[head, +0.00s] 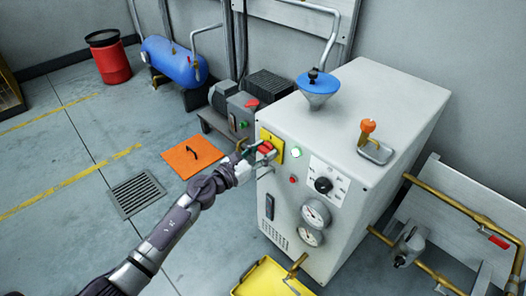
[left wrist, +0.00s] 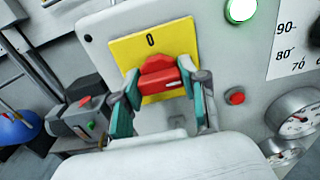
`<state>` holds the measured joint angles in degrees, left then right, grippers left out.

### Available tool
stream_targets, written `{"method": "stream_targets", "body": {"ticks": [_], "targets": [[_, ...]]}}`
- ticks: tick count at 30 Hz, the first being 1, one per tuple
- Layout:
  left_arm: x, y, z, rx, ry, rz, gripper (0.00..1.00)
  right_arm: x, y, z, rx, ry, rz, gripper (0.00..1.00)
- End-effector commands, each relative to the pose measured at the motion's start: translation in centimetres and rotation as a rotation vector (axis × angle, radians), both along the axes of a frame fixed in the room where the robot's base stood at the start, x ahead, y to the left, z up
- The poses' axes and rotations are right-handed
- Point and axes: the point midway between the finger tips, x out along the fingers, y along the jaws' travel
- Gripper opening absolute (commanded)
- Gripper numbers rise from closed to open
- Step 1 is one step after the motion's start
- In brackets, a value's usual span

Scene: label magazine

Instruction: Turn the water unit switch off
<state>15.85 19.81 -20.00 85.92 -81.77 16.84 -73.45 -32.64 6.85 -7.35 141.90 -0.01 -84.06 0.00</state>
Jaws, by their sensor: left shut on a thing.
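The water unit is a white cabinet (head: 375,110) standing on the floor. On its front left is a yellow plate (head: 272,143) with a red switch handle; the left wrist view shows the yellow plate (left wrist: 188,38) marked 0 and the red handle (left wrist: 160,75). My left gripper (head: 262,150) is at the switch, its fingers on either side of the red handle and shut on it. The gripper (left wrist: 163,88) partly covers the lower part of the plate. My right gripper does not show.
A lit white-green lamp (head: 296,153), a small red button (head: 292,179), a black knob (head: 323,185) and two gauges (head: 315,212) are on the same panel. A yellow tray (head: 240,290) is on the floor in front. Brass pipes (head: 450,185) stand at right.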

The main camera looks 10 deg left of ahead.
Motion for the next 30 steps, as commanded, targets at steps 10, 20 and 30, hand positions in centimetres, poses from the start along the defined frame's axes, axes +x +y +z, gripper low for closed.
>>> {"method": "stream_targets", "body": {"ticks": [10,20,30], "targets": [[0.0,0.0,0.1,-0.127,0.087,0.001,0.08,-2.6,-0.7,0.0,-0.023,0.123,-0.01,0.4],[0.0,0.1,0.2,-0.378,0.252,0.001,0.08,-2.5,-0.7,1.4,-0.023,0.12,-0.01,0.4],[0.0,0.1,0.1,-0.647,0.432,0.001,0.08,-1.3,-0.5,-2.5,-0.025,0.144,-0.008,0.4]]}}
